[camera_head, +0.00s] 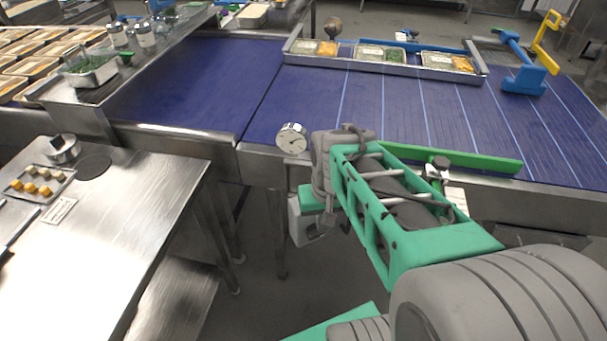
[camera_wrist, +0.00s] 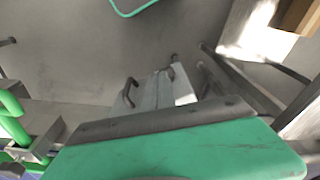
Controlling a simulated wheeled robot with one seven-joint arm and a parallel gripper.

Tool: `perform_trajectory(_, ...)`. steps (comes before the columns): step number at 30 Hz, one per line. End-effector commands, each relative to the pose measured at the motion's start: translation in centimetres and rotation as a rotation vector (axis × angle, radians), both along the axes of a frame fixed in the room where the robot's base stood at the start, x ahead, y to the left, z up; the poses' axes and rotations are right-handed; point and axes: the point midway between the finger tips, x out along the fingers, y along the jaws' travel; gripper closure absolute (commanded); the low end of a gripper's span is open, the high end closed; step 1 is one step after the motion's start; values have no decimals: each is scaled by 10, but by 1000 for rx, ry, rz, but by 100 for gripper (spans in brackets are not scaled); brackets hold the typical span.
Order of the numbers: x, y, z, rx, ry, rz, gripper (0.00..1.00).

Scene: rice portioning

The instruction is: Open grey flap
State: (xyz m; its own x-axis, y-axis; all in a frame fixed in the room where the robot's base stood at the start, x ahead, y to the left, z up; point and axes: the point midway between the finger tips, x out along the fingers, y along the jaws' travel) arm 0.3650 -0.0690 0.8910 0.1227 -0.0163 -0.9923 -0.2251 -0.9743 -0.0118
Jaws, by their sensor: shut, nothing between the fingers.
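My gripper (camera_head: 308,228) hangs at the end of my green and grey arm, below the near edge of the conveyor in the head view. It is shut and empty. It is low and in front of the steel frame, apart from any flap on the belt. I cannot make out a grey flap for sure; my arm covers part of the near belt edge. A green flap-like bar (camera_head: 455,158) lies along that edge behind my arm. A blue flap-like piece (camera_head: 522,68) and a yellow one (camera_head: 547,42) stand at the far right.
A blue conveyor belt (camera_head: 200,85) spans the back, with a steel tray holder (camera_head: 385,68) of filled trays on it. A dial gauge (camera_head: 291,138) sits on the near edge. A steel table (camera_head: 110,205) stands at left. Floor (camera_wrist: 60,50) shows in the wrist view.

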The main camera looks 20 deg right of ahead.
Motion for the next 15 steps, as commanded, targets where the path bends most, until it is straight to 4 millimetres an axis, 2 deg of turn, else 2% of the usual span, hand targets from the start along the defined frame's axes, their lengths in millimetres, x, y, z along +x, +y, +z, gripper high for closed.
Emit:
perform_trajectory(2,26,-16,-5,10,-9,-18,100)
perform_trajectory(5,67,-31,6,15,-50,12,100)
perform_trajectory(9,125,-35,51,-7,-161,125,100)
perform_trajectory(11,141,-35,74,-23,-209,173,100)
perform_trajectory(12,144,-32,78,-27,-218,220,100)
perform_trajectory(15,142,-31,71,-32,-208,258,100)
